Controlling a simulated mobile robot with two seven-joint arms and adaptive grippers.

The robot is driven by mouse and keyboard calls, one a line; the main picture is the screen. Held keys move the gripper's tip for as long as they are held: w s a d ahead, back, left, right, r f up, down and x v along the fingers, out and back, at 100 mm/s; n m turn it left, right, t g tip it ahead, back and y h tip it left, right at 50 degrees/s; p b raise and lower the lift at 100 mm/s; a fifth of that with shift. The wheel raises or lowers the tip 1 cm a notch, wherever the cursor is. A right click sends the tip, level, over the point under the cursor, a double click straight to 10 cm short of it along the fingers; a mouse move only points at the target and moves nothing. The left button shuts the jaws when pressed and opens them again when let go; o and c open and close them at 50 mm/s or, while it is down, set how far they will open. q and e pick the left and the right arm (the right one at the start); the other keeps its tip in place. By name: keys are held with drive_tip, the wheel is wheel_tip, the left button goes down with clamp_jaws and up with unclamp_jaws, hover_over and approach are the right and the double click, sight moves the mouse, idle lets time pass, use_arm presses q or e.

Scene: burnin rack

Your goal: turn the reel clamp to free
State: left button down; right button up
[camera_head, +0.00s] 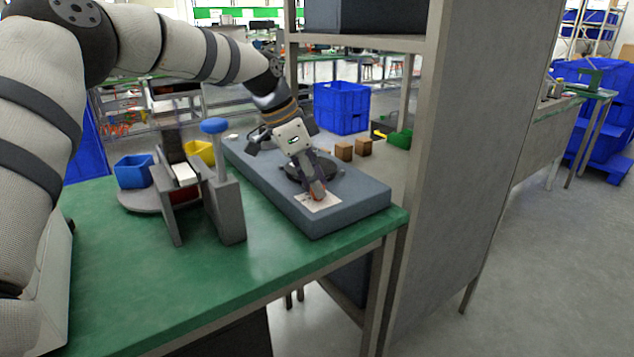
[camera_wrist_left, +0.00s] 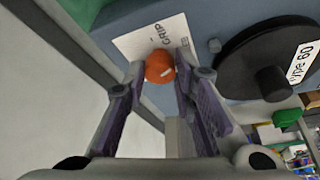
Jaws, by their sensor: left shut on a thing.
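An orange ball knob (camera_wrist_left: 160,66) sits between the fingertips of my left gripper (camera_wrist_left: 160,68) in the left wrist view; the gripper is shut on it. In the head view my left gripper (camera_head: 318,187) reaches down to the near right end of a blue-grey block (camera_head: 355,208), and the knob shows there as a small reddish spot. Any clamp pointer is hidden. My right gripper is not in view.
A grey stand with a blue knob (camera_head: 214,126), a small blue bin (camera_head: 133,172) and a yellow bin (camera_head: 200,152) stand left of the block on the green table (camera_head: 260,282). A tall grey rack panel (camera_head: 465,150) rises on the right. The table's front left is clear.

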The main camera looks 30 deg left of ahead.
use_arm(q)
drive_tip(key=m, duration=0.1)
drive_tip(key=m+g+b, duration=0.1)
drive_tip(key=shift+w+a+f+m+h, duration=0.1)
drive_tip(key=shift+w+f+m+h, duration=0.1)
drive_tip(key=shift+m+h, duration=0.15)
drive_tip(key=shift+r+m+b, duration=0.1)
drive_tip(key=shift+m+b, duration=0.2)
drive_tip(key=shift+m, duration=0.55)
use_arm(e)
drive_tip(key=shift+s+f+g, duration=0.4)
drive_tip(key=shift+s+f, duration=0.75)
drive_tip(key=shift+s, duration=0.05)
use_arm(q)
drive_tip(key=shift+s+g, duration=0.1)
drive_tip(key=shift+g, duration=0.2)
drive_tip(key=c, duration=1.3)
unclamp_jaws()
drive_tip(key=shift+c, duration=0.2)
drive_tip(key=shift+r, duration=0.1)
drive_tip(key=v, duration=1.2)
